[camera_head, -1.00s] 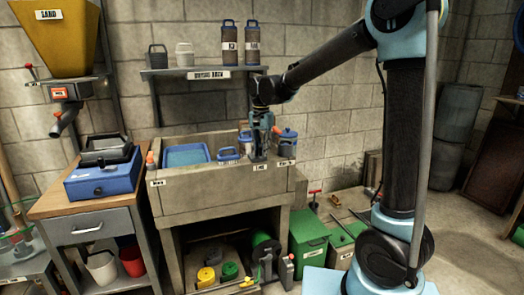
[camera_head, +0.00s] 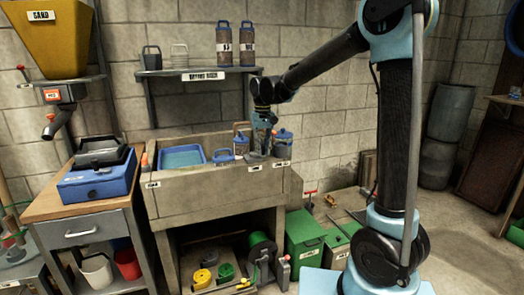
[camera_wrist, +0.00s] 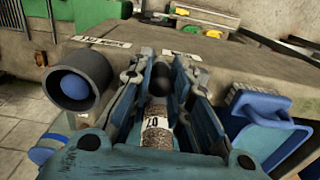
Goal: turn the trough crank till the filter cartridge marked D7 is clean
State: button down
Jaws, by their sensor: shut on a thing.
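The cartridge marked D7 (camera_wrist: 155,128) shows in the wrist view as a mottled brown-and-white cylinder with a white label, below the gap between my fingers. Its far end is hidden. My gripper (camera_head: 262,146) is over the right part of the grey trough (camera_head: 210,198), pointing down. In the wrist view my gripper (camera_wrist: 164,72) is shut on a dark rounded piece, seemingly the crank handle (camera_wrist: 160,82). The fingers hide most of the crank. I cannot make out the cartridge's label in the head view.
A blue-lidded jar (camera_head: 283,145) stands right of my gripper, close to it. A blue caddy (camera_head: 222,156) and a blue basin (camera_head: 181,157) are to the left. Labelled cartridges (camera_head: 223,45) stand on the shelf above. Green bins (camera_head: 305,235) are on the floor.

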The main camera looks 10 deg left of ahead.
jog(key=w+n, duration=0.1)
jog(key=n, duration=0.1)
jog(key=w+n, duration=0.1)
jog(key=n, duration=0.1)
jog(key=shift+d+n, duration=0.1)
jog(key=shift+n, duration=0.2)
jog(key=shift+w+a+n, duration=0.15)
jog(key=shift+w+n, duration=0.35)
jog(key=shift+n, duration=0.7)
jog(key=shift+w+a+n, duration=0.15)
jog(key=shift+w+n, duration=0.3)
jog(key=shift+n, duration=0.75)
jog(key=c, duration=1.4)
grip_release()
jog(key=shift+c, duration=0.2)
jog(key=shift+r, duration=0.1)
notch_tip(320, 180, up, 12)
jog(key=shift+w, duration=0.1)
